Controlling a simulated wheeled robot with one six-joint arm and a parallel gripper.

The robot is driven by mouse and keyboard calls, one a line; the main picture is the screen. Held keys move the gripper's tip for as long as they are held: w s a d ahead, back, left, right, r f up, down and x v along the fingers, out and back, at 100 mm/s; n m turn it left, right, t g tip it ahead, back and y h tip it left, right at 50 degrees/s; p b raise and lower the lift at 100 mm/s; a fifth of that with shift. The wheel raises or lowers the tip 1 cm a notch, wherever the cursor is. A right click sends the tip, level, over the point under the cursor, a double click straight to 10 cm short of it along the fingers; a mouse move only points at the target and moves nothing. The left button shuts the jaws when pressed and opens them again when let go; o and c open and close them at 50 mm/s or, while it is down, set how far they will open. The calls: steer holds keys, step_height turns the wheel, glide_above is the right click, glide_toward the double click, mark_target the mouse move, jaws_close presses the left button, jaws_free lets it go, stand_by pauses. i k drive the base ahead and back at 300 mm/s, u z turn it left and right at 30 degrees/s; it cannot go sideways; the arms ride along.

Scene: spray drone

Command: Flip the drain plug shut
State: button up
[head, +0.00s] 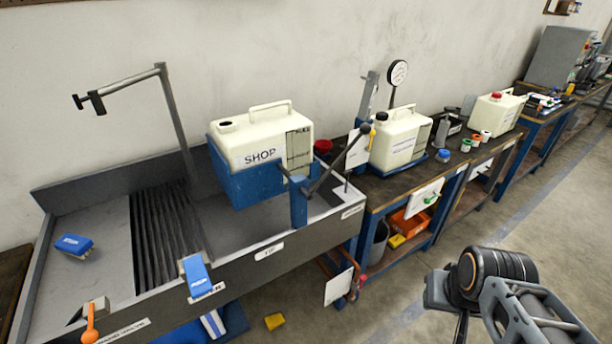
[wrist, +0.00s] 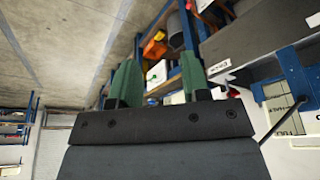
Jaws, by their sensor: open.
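No part in view is plainly marked as the drain plug. On the front rim of the grey sink (head: 65,275) are an orange-handled valve (head: 91,323), its label only partly readable, and a blue lever (head: 196,276). The orange handle points down and towards the front; whether it is open or shut I cannot tell. My gripper (wrist: 160,82) is open in the wrist view, with two green fingers apart and nothing between them. My arm is at the lower right of the head view, well away from the sink. The fingers are not clear there.
A cream SHOP jug (head: 262,140) sits in a blue cradle (head: 232,180) above the sink, with a grey lever arm beside it. A blue brush (head: 74,245) lies in the sink. Workbenches with jugs run along the wall.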

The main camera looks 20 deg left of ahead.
mark_target(347, 173)
steer(key=u, duration=0.6)
steer(key=i, duration=1)
steer(key=k, duration=1.25)
steer(key=u, duration=0.25)
steer(key=i, duration=0.85)
steer(key=z, duration=0.1)
